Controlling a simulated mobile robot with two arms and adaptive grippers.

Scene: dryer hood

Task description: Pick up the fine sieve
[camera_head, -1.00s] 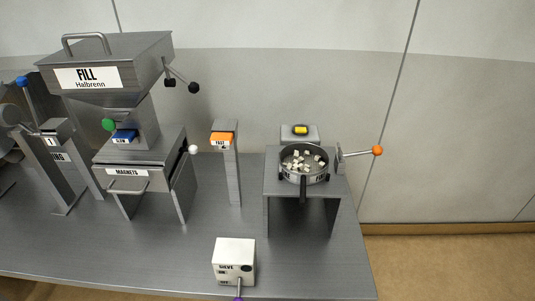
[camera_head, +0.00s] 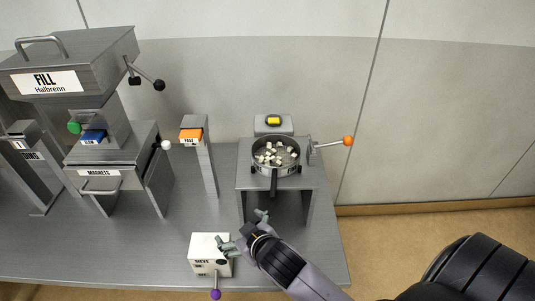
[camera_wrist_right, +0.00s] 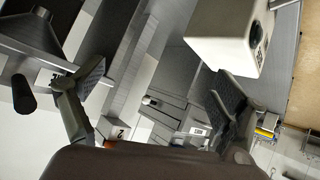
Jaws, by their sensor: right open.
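A round metal sieve (camera_head: 276,168) with a dark handle (camera_head: 274,186) rests level on a grey metal stand (camera_head: 247,182) and holds several pale cubes; I cannot read a label on it. The handle points toward the front of the table. My right gripper (camera_head: 246,231) is open and empty, in front of and below the handle, apart from it, near the white box. In the right wrist view its two fingers (camera_wrist_right: 158,80) are spread wide, and the sieve cannot be made out there. My left gripper is not in view.
A white box (camera_head: 207,250) with a purple-knobbed lever stands at the front edge; it also shows in the wrist view (camera_wrist_right: 225,35). An orange-knobbed lever (camera_head: 347,141) juts right of the stand. A FAST post (camera_head: 207,165) and the FILL hopper (camera_head: 70,70) stand to the left.

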